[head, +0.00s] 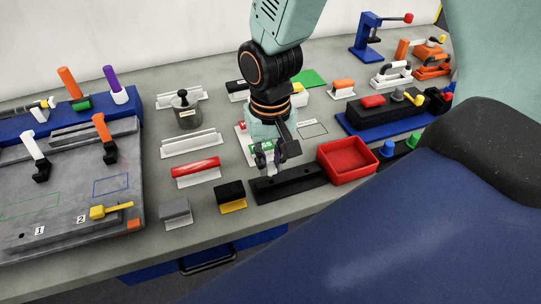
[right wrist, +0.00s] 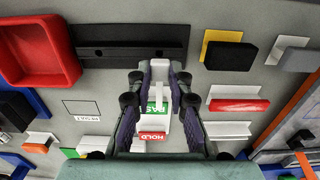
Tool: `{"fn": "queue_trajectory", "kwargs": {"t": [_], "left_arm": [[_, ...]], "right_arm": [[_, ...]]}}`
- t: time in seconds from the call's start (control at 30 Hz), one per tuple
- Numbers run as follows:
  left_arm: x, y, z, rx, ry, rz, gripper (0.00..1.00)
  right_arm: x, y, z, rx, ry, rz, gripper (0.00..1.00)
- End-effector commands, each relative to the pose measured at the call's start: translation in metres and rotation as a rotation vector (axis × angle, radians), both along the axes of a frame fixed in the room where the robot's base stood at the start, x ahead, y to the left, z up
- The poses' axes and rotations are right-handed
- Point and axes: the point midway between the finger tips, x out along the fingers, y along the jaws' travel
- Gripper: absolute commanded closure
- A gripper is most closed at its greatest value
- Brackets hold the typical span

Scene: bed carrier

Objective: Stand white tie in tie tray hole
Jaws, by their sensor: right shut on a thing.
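My right gripper (head: 277,152) is shut on a small white piece, the white tie (head: 268,160). In the right wrist view the gripper (right wrist: 160,85) has the white tie (right wrist: 160,68) between its fingertips, with the tie's end poking out past them. The black tie tray (head: 290,188) lies just below and in front of the gripper in the head view. In the right wrist view the tie's end overlaps the near edge of the tray (right wrist: 120,52). Whether it touches the tray cannot be told. My left gripper is out of view.
A red bin (head: 347,158) stands at the tray's right end. Black-and-yellow (head: 231,195) and grey (head: 175,212) blocks are to its left. A red cylinder on a white holder (head: 196,170) lies behind them. Green and red PASS/HOLD cards (right wrist: 153,136) are under the gripper.

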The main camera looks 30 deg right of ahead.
Motion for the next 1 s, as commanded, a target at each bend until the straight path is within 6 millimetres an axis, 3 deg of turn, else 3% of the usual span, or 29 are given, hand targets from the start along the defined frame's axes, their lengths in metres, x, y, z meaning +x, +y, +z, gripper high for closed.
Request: {"fn": "queue_trajectory", "kwargs": {"t": [0.2,1.0], "left_arm": [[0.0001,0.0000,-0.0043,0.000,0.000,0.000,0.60],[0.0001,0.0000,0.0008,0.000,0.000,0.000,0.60]], "right_arm": [[-0.0003,0.0000,-0.0079,0.000,0.001,0.000,1.00],[-0.0006,0.0003,-0.0069,0.000,0.000,0.000,1.00]]}}
